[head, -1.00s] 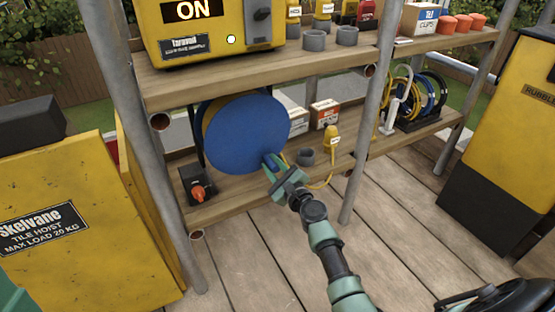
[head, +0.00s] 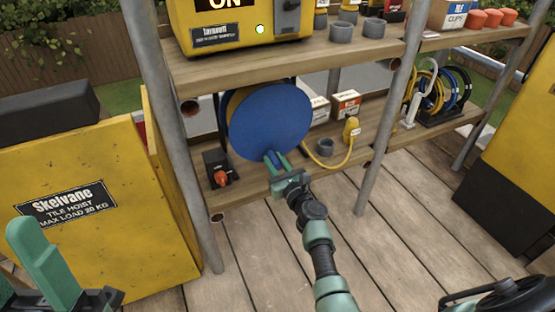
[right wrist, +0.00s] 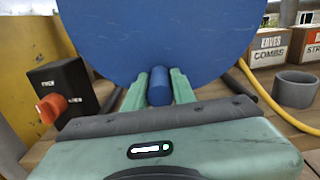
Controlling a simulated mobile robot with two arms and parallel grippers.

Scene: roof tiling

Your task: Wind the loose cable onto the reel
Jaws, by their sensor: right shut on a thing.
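The blue reel disc (head: 270,120) stands on the lower shelf, with yellow cable behind its rim. Its blue crank handle (head: 270,157) is at the bottom of the disc. My right gripper (head: 275,160) is shut on this handle; the right wrist view shows the handle (right wrist: 159,86) between both green fingers. The loose yellow cable (head: 325,167) runs from behind the disc in a low curve over the shelf to a yellow plug (head: 351,130). It also shows in the right wrist view (right wrist: 270,102). My left gripper (head: 45,262) shows only partly at the lower left, away from the reel.
A black switch box with an orange-red knob (head: 220,178) sits left of the reel. A grey ring (head: 325,147) and small boxes (head: 346,104) stand right of it. Scaffold poles (head: 386,120) flank the shelf. A yellow tile hoist (head: 80,170) stands left.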

